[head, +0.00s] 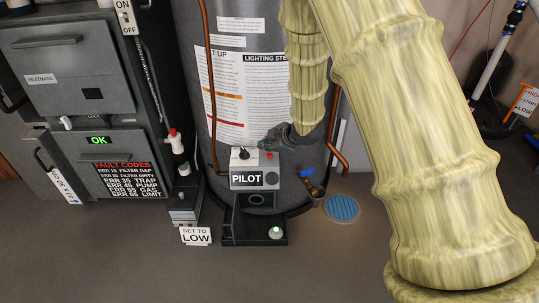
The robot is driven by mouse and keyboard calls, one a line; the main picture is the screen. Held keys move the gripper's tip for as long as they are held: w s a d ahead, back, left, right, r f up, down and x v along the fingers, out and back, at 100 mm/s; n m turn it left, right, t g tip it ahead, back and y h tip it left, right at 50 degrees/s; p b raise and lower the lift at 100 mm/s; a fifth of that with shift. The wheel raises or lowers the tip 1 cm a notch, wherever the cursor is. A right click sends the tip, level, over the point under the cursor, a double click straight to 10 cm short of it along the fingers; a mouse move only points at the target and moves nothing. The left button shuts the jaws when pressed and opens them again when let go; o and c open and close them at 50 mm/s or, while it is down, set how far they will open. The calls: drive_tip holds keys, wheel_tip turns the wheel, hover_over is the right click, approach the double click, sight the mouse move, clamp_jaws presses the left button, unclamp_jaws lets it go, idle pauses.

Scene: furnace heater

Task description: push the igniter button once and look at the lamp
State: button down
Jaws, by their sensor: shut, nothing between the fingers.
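The grey control box (243,180) with a "PILOT" label stands at the foot of the tank. A black knob (243,154) sits on its top left, and a small red button or lamp (269,155) on its top right. A dark round part (271,179) is on its front. My gripper (266,145) is shut and empty, just above and behind the box top, close to the red part. I cannot tell whether it touches anything. A green-white dome (276,232) is on the black base below; I cannot tell whether this is the lamp or the igniter button.
A brass valve with a blue handle (310,184) and a floor drain (341,208) are on the right. The furnace (70,70) with its green "OK" display is on the left. The front floor is clear.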

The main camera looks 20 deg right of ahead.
sight(267, 156)
drive_tip(key=shift+f, duration=0.2)
drive_tip(key=shift+f, duration=0.25)
drive_tip(key=shift+f, duration=0.5)
idle(1.1)
drive_tip(key=shift+r, duration=0.15)
drive_tip(key=shift+r+p, duration=0.8)
drive_tip(key=shift+p, duration=0.2)
drive_tip(key=shift+r, duration=0.1)
wheel_tip(267, 156, up, 5)
drive_tip(key=p, duration=0.5)
drive_tip(key=shift+s+f, duration=0.1)
drive_tip(key=shift+f, duration=0.1)
idle(0.5)
